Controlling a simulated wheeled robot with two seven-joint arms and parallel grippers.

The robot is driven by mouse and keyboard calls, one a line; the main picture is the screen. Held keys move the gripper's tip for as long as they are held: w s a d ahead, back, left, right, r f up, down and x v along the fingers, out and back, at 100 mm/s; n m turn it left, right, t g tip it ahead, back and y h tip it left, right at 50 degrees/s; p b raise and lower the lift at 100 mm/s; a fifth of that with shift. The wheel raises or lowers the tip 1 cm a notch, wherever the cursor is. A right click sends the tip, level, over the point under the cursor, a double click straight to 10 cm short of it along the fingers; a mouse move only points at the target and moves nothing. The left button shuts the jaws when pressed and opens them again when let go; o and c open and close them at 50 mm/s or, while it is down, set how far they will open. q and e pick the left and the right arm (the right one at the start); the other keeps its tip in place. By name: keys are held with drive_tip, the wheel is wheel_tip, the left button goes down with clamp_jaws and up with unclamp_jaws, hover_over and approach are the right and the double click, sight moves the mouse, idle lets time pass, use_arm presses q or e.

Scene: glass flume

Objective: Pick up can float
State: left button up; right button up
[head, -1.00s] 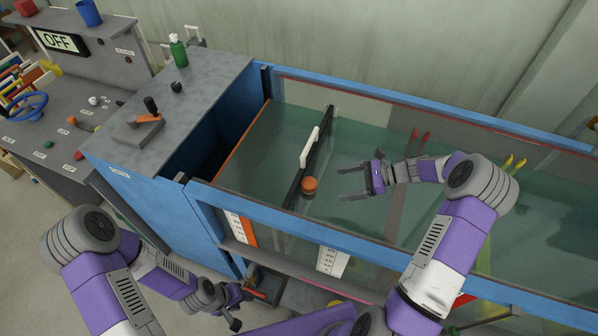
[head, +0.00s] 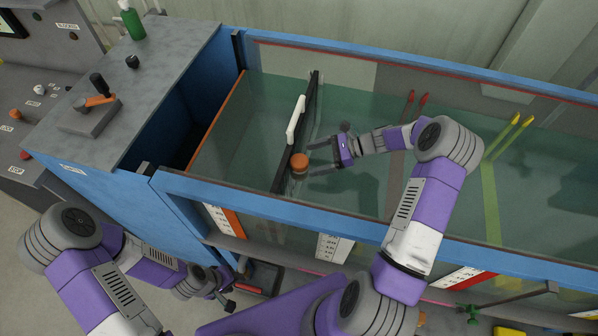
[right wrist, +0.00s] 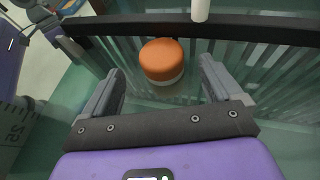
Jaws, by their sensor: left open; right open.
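The can float (head: 299,164) has an orange top and a pale lower part. It sits in the flume water beside the dark gate with the white handle (head: 296,119). In the right wrist view the float (right wrist: 162,61) lies between and slightly beyond the fingertips. My left gripper (head: 232,297) is low at the flume's front side, near an orange-red item, away from the float.
The blue rail (head: 300,212) runs along the flume's front. The dark gate (head: 311,101) crosses the water just past the float. Red-tipped rods (head: 416,101) and yellow-tipped rods (head: 515,127) stand farther right. A grey bench (head: 150,85) with a green bottle (head: 131,22) is at left.

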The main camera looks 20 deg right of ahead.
sight(307, 160)
drive_tip(key=x, duration=0.3)
drive_tip(key=shift+w+a+f, duration=0.15)
drive_tip(key=shift+a+f, duration=0.05)
drive_tip(key=shift+f, duration=0.05)
drive_tip(key=c, duration=1.7)
drive_tip(key=shift+o, duration=0.2)
drive_tip(key=shift+d+r, duration=0.1)
